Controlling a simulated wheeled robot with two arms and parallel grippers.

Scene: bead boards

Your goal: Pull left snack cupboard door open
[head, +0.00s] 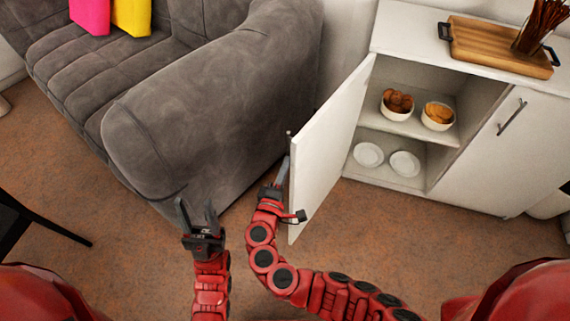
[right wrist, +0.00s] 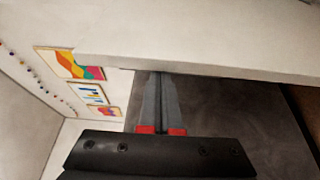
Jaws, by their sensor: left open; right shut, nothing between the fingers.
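The left snack cupboard door (head: 325,145) is white and stands wide open, swung out from the white cupboard (head: 462,167). A small dark tip (head: 289,133) at its outer edge looks like part of its handle; the rest is hidden. My right gripper (head: 283,168) is shut and empty beside the door's outer edge, on its outer face side; I cannot tell if it touches. In the right wrist view its closed fingers (right wrist: 161,100) point toward a pale panel, likely the door (right wrist: 200,55). My left gripper (head: 197,212) is open and empty, left of the door above the floor.
Inside the cupboard, two bowls of snacks (head: 397,104) (head: 438,115) sit on the upper shelf and two white plates below. The right door (head: 510,150) is closed. A grey sofa (head: 215,100) stands close on the left. A wooden board (head: 500,45) lies on top.

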